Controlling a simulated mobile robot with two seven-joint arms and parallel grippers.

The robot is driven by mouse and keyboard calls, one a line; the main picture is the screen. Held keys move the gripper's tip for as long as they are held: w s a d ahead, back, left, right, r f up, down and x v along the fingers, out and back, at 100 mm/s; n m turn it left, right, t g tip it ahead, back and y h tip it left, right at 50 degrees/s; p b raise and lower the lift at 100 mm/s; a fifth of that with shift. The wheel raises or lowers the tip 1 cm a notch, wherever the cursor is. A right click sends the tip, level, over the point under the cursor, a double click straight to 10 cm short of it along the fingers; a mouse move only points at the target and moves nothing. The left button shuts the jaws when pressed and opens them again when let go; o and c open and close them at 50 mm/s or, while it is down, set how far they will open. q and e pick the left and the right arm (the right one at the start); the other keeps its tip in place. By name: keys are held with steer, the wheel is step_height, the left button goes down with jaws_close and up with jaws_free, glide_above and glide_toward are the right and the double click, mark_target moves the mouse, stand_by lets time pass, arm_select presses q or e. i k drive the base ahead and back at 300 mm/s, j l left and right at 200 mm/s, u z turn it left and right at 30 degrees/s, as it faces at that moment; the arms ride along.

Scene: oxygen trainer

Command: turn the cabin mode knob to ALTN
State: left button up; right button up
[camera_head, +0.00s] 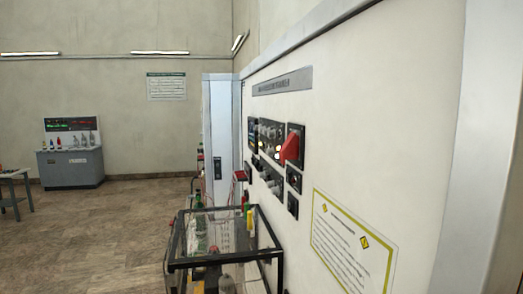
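A black control panel (271,141) is mounted on the white wall right of centre, seen at a steep angle. It has several small modules with lit indicators and pale knobs. A large red handle or guard (290,148) stands out from its right module. The cabin mode knob cannot be told apart from the other controls at this size, and no ALTN label is readable. Neither of my grippers is in view.
A black-framed glass case (226,262) with bottles stands below the panel by the wall. A white-and-yellow notice (352,240) is on the wall at right. A grey console (70,168) stands far left beside a small table (15,180). The floor between is clear.

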mark_target(270, 133)
steer(key=i+j+z, duration=0.2)
steer(key=j+z, duration=0.15)
steer(key=j, duration=0.15)
steer(key=i+j+z, duration=0.3)
steer(key=j, duration=0.2)
steer(key=j+z, duration=0.35)
steer(key=j, duration=0.2)
steer(key=j+z, duration=0.3)
steer(key=j, duration=0.3)
steer(key=j+z, duration=0.3)
steer(key=j, duration=0.2)
steer(key=j+z, duration=0.3)
steer(key=j, duration=0.25)
steer(key=j+z, duration=0.3)
steer(key=j, duration=0.2)
steer(key=k+j+z, duration=0.25)
steer(key=j, duration=0.2)
steer(key=i, duration=0.05)
